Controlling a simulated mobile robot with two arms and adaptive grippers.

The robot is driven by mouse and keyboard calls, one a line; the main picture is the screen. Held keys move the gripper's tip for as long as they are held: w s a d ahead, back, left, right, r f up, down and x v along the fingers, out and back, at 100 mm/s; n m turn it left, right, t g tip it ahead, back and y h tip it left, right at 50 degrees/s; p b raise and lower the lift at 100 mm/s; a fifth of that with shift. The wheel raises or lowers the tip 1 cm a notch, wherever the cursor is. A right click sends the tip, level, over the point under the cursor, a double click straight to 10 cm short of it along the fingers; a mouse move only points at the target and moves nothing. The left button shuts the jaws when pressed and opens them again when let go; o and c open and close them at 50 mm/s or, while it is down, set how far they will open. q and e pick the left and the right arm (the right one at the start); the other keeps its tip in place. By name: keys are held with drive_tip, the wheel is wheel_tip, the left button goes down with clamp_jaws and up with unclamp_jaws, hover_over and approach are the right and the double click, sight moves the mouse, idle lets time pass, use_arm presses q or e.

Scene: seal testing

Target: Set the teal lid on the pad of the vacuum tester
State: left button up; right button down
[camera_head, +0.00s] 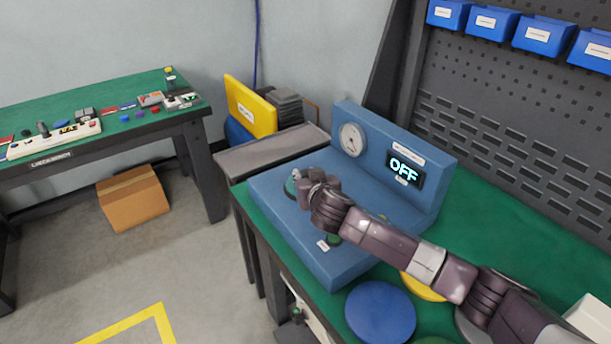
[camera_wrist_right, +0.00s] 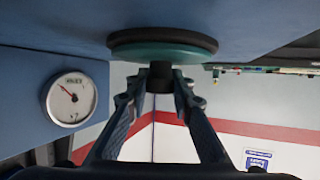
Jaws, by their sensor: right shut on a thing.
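The vacuum tester (camera_head: 292,234) is a blue box with a raised back panel, a round gauge (camera_head: 352,139) and a display (camera_head: 404,170) reading OFF. My right gripper (camera_head: 299,178) is over the left part of its deck and largely hides the teal lid (camera_head: 290,186). In the right wrist view, the fingers (camera_wrist_right: 160,85) are shut on the lid's dark knob (camera_wrist_right: 160,76). The teal lid (camera_wrist_right: 165,53) lies flat against or very close to the dark round pad (camera_wrist_right: 165,38); I cannot tell whether they touch all round. My left gripper is not in view.
A green button (camera_head: 333,239) is on the tester's deck below my right forearm. A blue disc (camera_head: 380,312), a yellow disc (camera_head: 425,289) and part of a green disc lie on the green bench in front. A grey tray (camera_head: 270,152) stands left of the tester.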

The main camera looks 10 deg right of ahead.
drive_tip(key=c, duration=1.7)
unclamp_jaws()
drive_tip(key=shift+f, duration=0.1)
drive_tip(key=shift+s, duration=0.1)
drive_tip(key=v, duration=1.2)
